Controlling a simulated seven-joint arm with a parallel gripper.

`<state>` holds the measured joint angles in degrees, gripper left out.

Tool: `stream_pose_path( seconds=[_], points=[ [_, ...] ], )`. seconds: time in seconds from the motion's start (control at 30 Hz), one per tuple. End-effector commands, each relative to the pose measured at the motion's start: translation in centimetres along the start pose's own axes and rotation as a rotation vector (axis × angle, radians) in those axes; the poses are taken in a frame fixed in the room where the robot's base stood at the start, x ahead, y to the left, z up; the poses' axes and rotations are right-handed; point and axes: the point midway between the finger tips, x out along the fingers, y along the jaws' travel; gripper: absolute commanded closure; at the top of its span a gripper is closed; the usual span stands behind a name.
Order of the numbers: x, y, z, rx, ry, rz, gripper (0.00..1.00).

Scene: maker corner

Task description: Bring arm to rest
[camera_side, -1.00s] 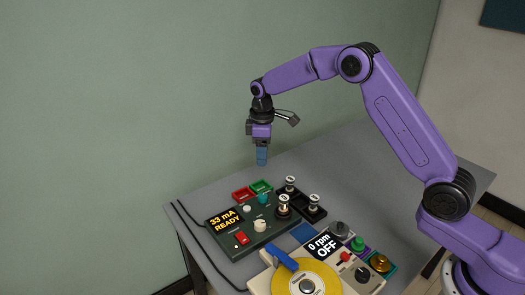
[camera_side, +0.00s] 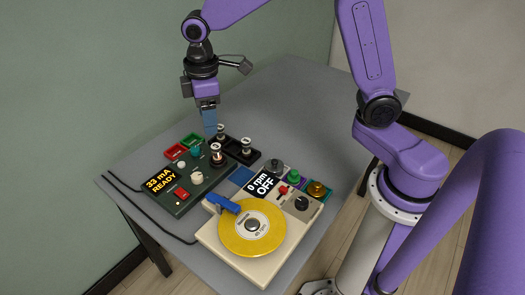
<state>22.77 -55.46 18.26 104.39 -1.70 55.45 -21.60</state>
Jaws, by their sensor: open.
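My purple arm (camera_side: 365,45) reaches in from the right, with part of its upper bend cut off by the top edge of the side view. My gripper (camera_side: 210,132) hangs with its blue fingers pointing down, over or just behind the back of the green control box (camera_side: 178,204). I see nothing held in it. The gap between the fingers is hard to see from this side. The fingertips appear close to the metal-topped posts on the black tray (camera_side: 247,166), but whether they touch anything cannot be told.
A cream turntable unit with a yellow disc (camera_side: 252,240) and a blue lever (camera_side: 222,203) stands in front. The grey table (camera_side: 285,105) is clear at the back right.

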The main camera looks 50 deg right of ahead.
Motion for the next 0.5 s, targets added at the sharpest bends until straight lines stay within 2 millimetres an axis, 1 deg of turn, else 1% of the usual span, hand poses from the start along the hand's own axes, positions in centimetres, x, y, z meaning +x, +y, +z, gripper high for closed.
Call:
stream_pose_path(
  seconds=[0.03,0.17,0.2,0.37,0.5],
  points=[
    [-0.6,-1.5,1.1,-0.011,0.004,-0.002,0.40],
    [-1.4,-5.1,4.0,-0.032,0.007,-0.009,0.40],
    [-1.7,-6.1,5.0,-0.039,0.008,-0.011,0.40],
    [-2.2,-9.9,9.4,-0.065,0.011,-0.019,0.40],
    [-2.3,-12.8,13.6,-0.089,0.013,-0.026,0.40]
  ],
)
